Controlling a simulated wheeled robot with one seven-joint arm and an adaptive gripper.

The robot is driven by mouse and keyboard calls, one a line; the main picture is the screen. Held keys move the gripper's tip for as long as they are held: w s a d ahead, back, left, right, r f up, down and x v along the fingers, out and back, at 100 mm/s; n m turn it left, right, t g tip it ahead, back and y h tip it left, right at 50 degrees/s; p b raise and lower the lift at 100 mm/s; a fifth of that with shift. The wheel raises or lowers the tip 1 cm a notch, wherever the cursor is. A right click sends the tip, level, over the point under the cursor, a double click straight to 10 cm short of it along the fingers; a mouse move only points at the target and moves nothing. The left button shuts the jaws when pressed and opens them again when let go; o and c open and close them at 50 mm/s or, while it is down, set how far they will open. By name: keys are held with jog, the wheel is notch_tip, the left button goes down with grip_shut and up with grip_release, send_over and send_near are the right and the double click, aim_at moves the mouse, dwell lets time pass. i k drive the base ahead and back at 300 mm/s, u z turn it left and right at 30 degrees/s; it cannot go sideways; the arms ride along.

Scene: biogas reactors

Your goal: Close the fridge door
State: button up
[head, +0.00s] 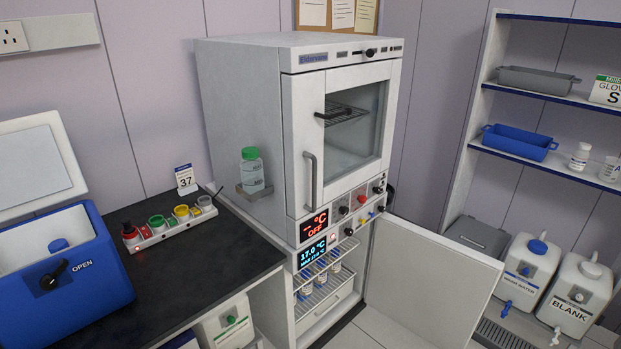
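The fridge is the lower part of a tall white cabinet, under an oven-like unit. Its door (430,285) stands wide open, swung out to the right from its hinge side. The fridge interior (322,312) shows wire shelves with several small bottles. A blue display (312,252) reading 17.0 °C sits above the opening. The upper unit's windowed door (345,130) is shut and has a grey vertical handle (310,181). My gripper is not in view.
A black bench (190,270) at the left holds an open blue cooler (85,265) and a rack of coloured cups (168,222). A green-capped bottle (252,173) sits on the cabinet's side bracket. White jugs (525,270) stand at the right beyond the open door.

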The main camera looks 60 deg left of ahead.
aim_at(440, 289)
jog(key=i, duration=0.95)
jog(key=u, duration=2.45)
